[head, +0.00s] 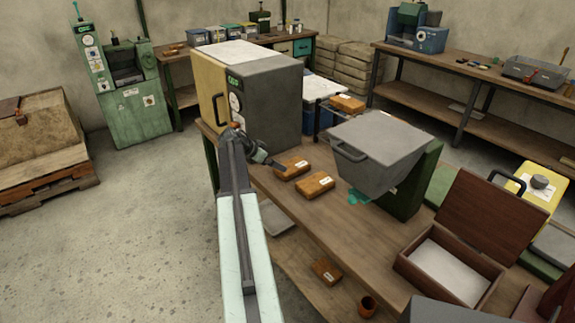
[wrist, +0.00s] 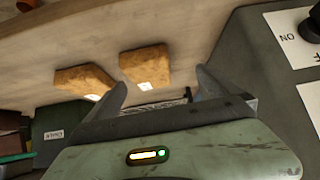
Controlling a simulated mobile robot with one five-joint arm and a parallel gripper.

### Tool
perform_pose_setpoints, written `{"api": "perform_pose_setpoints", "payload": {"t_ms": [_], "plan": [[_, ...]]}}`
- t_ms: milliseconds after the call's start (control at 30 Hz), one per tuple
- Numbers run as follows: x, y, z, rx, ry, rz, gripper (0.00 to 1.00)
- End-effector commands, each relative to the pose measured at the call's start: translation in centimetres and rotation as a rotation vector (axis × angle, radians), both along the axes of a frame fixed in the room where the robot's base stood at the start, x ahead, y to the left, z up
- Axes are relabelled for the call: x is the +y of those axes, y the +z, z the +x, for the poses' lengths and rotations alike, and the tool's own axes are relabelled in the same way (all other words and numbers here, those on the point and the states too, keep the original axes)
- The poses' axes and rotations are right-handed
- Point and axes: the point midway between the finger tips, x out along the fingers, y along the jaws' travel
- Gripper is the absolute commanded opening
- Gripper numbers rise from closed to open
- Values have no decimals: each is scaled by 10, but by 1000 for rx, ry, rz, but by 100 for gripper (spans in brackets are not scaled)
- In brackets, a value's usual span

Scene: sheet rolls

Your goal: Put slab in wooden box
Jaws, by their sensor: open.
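Two orange-brown slabs with white labels lie on the workbench, one nearer the large cabinet (head: 291,168) and one just to its right and closer (head: 315,185). In the wrist view, one slab (wrist: 146,65) lies beyond the gap between my fingers and the other slab (wrist: 85,80) lies to the left. My gripper (head: 280,165) is open and empty, close to the slab nearer the cabinet; its fingers also show in the wrist view (wrist: 162,92). The wooden box (head: 406,263) stands on the right of the bench with its lid open and a pale inside.
A grey hopper (head: 378,150) on a green stand (head: 412,185) stands between the slabs and the box. The grey and yellow cabinet (head: 268,100) rises behind my gripper. Similar slabs lie on a rack (head: 347,103) and the lower shelf (head: 326,271). The bench front is mostly clear.

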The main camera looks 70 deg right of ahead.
Motion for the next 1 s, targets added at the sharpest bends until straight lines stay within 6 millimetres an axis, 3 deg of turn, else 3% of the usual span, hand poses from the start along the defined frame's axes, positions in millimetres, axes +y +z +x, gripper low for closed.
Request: {"api": "perform_pose_setpoints", "payload": {"t_ms": [33, 133, 433, 633, 867, 1000], "plan": [[-7, 4, -20, -1, -27, 1, 100], [-13, 4, -36, -1, -48, 1, 100], [-27, -18, -44, -1, -49, 2, 100], [-32, -22, -47, -1, -47, 3, 100], [-57, -53, -59, -1, -47, 3, 100], [-61, -54, -63, -1, -46, 3, 100]]}}
